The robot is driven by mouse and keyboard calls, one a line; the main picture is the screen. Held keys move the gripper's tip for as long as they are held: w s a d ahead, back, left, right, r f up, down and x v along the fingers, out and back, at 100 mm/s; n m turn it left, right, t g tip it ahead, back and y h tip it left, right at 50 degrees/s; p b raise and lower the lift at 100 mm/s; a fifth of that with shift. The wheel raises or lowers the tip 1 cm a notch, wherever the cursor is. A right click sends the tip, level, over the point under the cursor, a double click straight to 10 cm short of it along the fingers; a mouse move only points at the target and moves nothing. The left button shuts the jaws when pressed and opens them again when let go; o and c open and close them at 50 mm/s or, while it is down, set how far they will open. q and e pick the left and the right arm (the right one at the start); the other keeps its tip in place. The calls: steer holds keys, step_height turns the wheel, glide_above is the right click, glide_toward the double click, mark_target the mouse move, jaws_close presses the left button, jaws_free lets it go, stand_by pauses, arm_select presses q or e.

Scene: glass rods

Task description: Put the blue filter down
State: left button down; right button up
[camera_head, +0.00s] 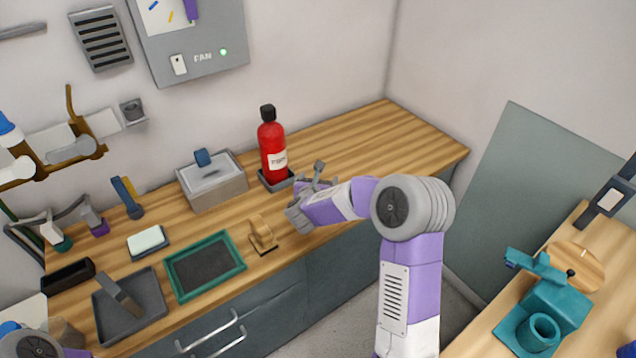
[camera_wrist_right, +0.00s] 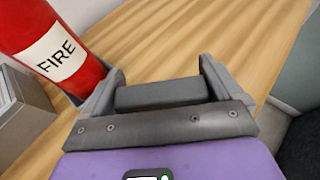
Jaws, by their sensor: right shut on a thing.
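My right gripper (camera_head: 309,198) is over the wooden counter, beside and to the right of the red fire bottle's base. In the right wrist view its two fingers (camera_wrist_right: 160,85) are shut on a dark grey block (camera_wrist_right: 162,93), which spans the space between them. No blue shows on the part of the block in view, so I cannot tell whether it is the blue filter. In the head view the gripper itself hides the block. A small blue and yellow upright piece (camera_head: 127,197) stands at the back left of the counter. My left gripper is out of view.
The red fire bottle (camera_head: 272,150) stands close to my right gripper, also in the wrist view (camera_wrist_right: 55,50). A lidded grey box (camera_head: 213,187), green-framed tray (camera_head: 204,266) and dark tray (camera_head: 150,322) lie left. The counter (camera_head: 400,138) is clear at the back right.

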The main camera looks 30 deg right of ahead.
steer(key=o, duration=0.7)
